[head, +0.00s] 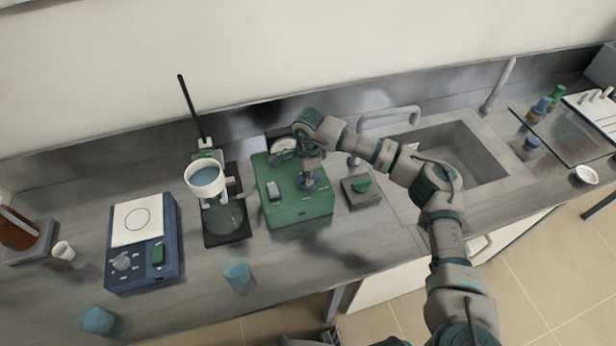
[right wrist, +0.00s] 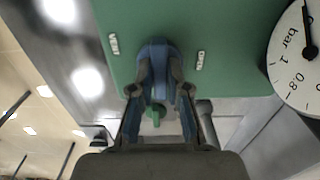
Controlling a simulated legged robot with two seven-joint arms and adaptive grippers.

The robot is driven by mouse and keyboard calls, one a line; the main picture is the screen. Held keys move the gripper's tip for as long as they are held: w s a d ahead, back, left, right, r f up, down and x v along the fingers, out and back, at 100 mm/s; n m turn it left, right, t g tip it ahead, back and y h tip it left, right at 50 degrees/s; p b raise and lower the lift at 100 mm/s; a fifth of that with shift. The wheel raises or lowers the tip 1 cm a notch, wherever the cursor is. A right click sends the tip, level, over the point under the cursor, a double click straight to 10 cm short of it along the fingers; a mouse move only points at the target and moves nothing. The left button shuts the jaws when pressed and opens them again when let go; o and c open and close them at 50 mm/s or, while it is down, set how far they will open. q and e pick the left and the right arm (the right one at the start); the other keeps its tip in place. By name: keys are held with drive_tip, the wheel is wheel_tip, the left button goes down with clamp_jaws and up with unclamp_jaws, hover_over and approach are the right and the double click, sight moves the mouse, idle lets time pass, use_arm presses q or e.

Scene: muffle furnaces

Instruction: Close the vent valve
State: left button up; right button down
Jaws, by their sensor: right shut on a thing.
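My right gripper (right wrist: 160,88) is shut on this knob, one finger on each side. In the head view, my right gripper (head: 311,172) reaches down onto the top of the green box (head: 300,212), and the knob (head: 312,184) shows only partly under it. A round pressure gauge (right wrist: 303,55) is at the right of the wrist view. My left gripper is not in view.
A grey switch box with a green knob (head: 361,185) stands right of the green box. A stand holding a white cup (head: 205,178) is left of it. A blue hotplate (head: 168,262) is farther left. A faucet (head: 390,111) and sink (head: 470,165) lie right, behind my arm.

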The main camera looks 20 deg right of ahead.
idle(0.3)
drive_tip(key=c, duration=1.1)
unclamp_jaws()
drive_tip(key=shift+f, duration=0.1)
drive_tip(key=shift+c, duration=0.2)
wheel_tip(320, 180, up, 12)
drive_tip(key=shift+w, duration=0.15)
